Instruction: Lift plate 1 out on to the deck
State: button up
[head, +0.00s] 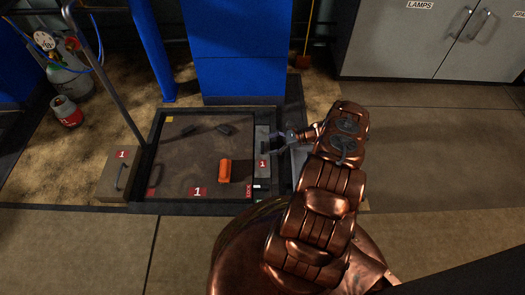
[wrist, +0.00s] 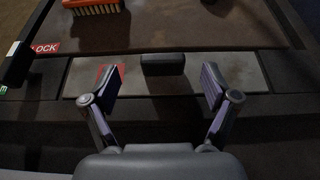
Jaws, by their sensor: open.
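A narrow grey plate (head: 262,133) with a red label marked 1 lies flat in the right edge of the large brown scale platform; I take it as plate 1. In the wrist view the grey plate (wrist: 145,82) runs across the picture with a dark handle (wrist: 162,64) at its middle. My gripper (wrist: 158,82) is open and empty, with one finger on each side of the handle. The left finger partly covers the red label. Contact with the plate cannot be told. In the head view my gripper (head: 279,141) is at the plate's right side.
The brown platform (head: 185,160) carries an orange brush (head: 225,170) and dark handles. A LOCK label (head: 249,190) marks its front right corner. A box (head: 105,176) marked 1 stands left. A blue column (head: 235,60) rises behind. Floor at the right (head: 440,150) is clear.

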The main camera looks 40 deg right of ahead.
aim_at(263, 146)
jog(key=b+x, duration=0.2)
jog(key=x, duration=0.2)
jog(key=shift+w+d+f+b, duration=0.1)
jog(key=shift+w+f+b, duration=0.05)
jog(key=shift+b, duration=0.15)
jog(key=shift+w+a+f, duration=0.1)
jog(key=shift+w+a, duration=0.2)
jog(key=shift+a, duration=0.2)
jog(key=c, duration=1.5)
